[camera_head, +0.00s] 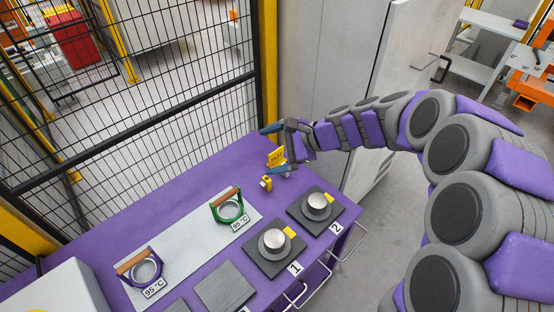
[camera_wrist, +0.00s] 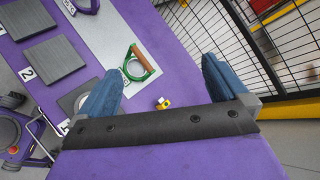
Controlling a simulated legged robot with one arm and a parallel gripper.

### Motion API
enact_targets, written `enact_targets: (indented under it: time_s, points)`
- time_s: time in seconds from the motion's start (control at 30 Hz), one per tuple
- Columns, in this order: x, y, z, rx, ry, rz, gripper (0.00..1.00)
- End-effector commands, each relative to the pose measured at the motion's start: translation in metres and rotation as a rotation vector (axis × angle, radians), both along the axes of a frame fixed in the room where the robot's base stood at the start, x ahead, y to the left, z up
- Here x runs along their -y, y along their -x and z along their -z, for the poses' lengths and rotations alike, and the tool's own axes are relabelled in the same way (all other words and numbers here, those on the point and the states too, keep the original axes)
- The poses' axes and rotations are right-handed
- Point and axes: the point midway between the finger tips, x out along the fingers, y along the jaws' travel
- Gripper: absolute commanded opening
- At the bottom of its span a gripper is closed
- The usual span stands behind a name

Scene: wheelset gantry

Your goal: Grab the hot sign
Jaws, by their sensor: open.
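The hot sign (camera_head: 276,157) is a small yellow plate with dark lettering, upright near the far right corner of the purple table (camera_head: 190,180). My gripper (camera_head: 277,149) is open, and its two blue fingers show around the sign in the head view. I cannot tell whether the sign is truly between them or beyond them. In the wrist view my gripper (camera_wrist: 160,88) shows wide apart fingers over the purple surface with nothing held. The sign is not seen there; the dark palm bar hides part of the view.
A small yellow object (camera_head: 266,182) stands close to the sign. A green ring with a wooden handle (camera_head: 230,209) and a purple one (camera_head: 142,267) lie on a grey plate. Metal pucks sit on dark pads (camera_head: 316,205). A black mesh fence (camera_head: 130,100) borders the table.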

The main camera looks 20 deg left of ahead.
Motion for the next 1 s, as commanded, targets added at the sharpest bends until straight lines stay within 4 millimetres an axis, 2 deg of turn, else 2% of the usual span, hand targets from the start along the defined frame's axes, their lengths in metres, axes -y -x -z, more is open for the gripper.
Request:
enact_targets:
  time_s: [0.03,0.23,0.4,0.53,0.6,0.73,1.0]
  points:
    - [-0.007,-0.02,0.011,-0.048,-0.033,0.054,1.0]
    - [-0.022,-0.101,0.049,-0.217,-0.157,0.294,1.0]
    - [-0.022,-0.162,0.099,-0.361,-0.236,0.505,1.0]
    - [-0.018,-0.201,0.14,-0.45,-0.283,0.655,1.0]
    - [-0.014,-0.216,0.162,-0.488,-0.296,0.725,1.0]
    - [-0.004,-0.237,0.187,-0.532,-0.322,0.816,1.0]
    - [0.003,-0.248,0.218,-0.562,-0.34,0.872,1.0]
